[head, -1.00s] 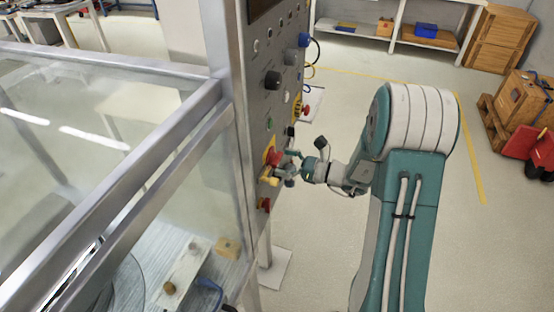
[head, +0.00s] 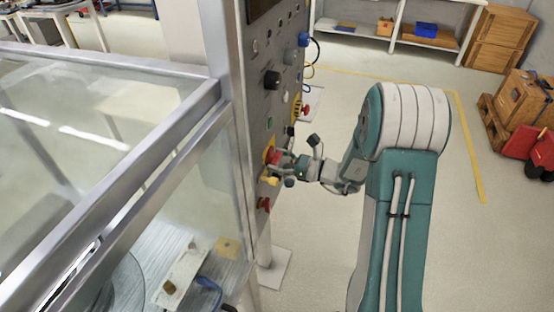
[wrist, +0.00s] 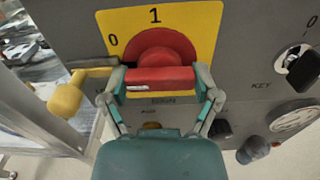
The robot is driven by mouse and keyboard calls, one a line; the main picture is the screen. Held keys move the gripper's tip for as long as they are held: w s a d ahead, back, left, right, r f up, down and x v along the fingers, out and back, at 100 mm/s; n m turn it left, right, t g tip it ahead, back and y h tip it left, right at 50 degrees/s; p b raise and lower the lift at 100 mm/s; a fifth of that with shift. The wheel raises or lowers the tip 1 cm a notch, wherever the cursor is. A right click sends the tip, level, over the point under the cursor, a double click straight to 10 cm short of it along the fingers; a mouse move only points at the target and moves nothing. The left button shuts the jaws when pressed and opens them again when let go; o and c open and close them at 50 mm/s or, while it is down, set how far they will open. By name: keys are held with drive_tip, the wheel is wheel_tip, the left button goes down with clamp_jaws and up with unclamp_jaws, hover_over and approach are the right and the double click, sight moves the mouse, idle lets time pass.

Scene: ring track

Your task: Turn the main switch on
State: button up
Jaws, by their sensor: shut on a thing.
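The main switch, a red rotary handle on a yellow plate marked 0 and 1, shows in the wrist view (wrist: 158,50) and on the grey panel in the head view (head: 270,157). My gripper (wrist: 161,80) has a finger on each side of the red handle's front bar and is shut on it. The bar lies level across the wrist picture. The 1 is above the handle and the 0 at its upper left. In the head view my gripper (head: 281,164) reaches the panel from the right and partly hides the switch.
A yellow-knobbed lever (wrist: 68,95) sticks out close left of my gripper. A key switch (wrist: 300,65) and a round gauge (wrist: 293,118) are to the right. A glass-walled machine (head: 120,130) stands left of the panel.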

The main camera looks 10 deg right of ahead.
drive_tip(key=m, duration=0.9)
drive_tip(key=shift+r+m, duration=0.1)
drive_tip(key=shift+m, duration=0.2)
drive_tip(key=m, duration=0.4)
drive_tip(key=shift+w, duration=0.1)
drive_tip(key=shift+m, duration=2.1)
drive_tip(key=o, duration=1)
drive_tip(key=shift+f, duration=0.2)
drive_tip(key=shift+c, duration=0.2)
drive_tip(key=shift+r, duration=0.1)
